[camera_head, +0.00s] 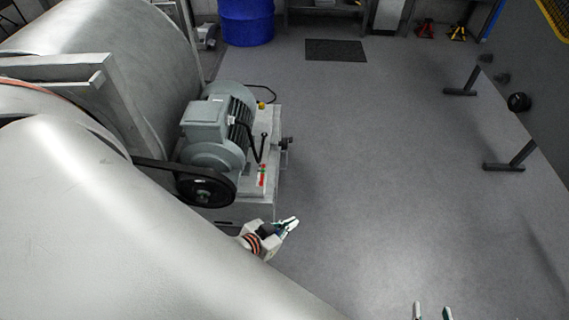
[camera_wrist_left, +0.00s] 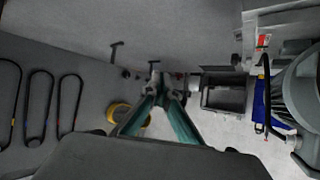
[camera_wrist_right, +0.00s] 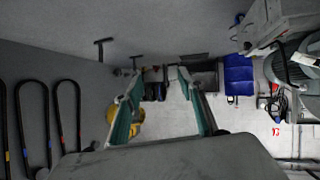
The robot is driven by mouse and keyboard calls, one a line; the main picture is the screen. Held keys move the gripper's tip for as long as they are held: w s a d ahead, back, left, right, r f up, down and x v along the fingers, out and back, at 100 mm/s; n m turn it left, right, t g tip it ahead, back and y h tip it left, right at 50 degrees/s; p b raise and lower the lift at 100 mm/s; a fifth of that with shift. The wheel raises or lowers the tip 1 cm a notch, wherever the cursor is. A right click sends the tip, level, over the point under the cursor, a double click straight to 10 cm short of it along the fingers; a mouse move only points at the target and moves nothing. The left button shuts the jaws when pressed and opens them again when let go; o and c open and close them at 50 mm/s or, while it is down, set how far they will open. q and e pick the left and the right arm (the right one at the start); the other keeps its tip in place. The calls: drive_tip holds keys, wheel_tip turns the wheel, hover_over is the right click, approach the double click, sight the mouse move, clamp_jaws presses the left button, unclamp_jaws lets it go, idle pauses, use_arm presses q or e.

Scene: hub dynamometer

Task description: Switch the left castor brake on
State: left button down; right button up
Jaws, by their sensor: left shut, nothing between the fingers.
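A motor cart (camera_head: 259,208) stands left of centre in the head view. The label also shows in the left wrist view (camera_wrist_left: 263,41). I cannot tell for certain which part is the left castor brake; no castor is clearly visible. My left gripper (camera_head: 291,222) is shut and empty, in front of the cart's near right corner and apart from the lever. Its fingertips meet in the left wrist view (camera_wrist_left: 166,88). My right gripper (camera_head: 433,308) is open and empty at the bottom edge.
A grey motor (camera_head: 213,125) with a black belt pulley (camera_head: 206,187) sits on the cart, beside large metal drums (camera_head: 150,65). A blue barrel (camera_head: 246,22) and a dark mat (camera_head: 336,50) lie beyond. The floor (camera_head: 380,160) right of the cart is clear.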

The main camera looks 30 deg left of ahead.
use_arm(q)
drive_tip(key=w+a+f+n+y+b, duration=0.1)
drive_tip(key=w+a+f+n+b, duration=0.2)
drive_tip(key=f, duration=0.8)
drive_tip(key=w+a+f+n+g+y+b, duration=0.1)
drive_tip(key=a+f+n+b, duration=0.3)
drive_tip(key=f, duration=0.8)
drive_tip(key=w+a+f+n+y+b, duration=0.1)
drive_tip(key=w+a+f+n+b, duration=0.2)
drive_tip(key=a+f+b, duration=0.3)
wheel_tip(320, 180, down, 6)
drive_tip(key=shift+w+a+r+n+g+y+b, duration=0.1)
drive_tip(key=shift+w+a+n+g+y+b, duration=0.25)
drive_tip(key=shift+w+b, duration=0.45)
use_arm(e)
wheel_tip(320, 180, down, 10)
drive_tip(key=s+a, duration=0.1)
drive_tip(key=shift+a+f+g, duration=0.2)
drive_tip(key=shift+a+g, duration=0.1)
drive_tip(key=shift+a, duration=0.05)
use_arm(q)
drive_tip(key=shift+w, duration=0.1)
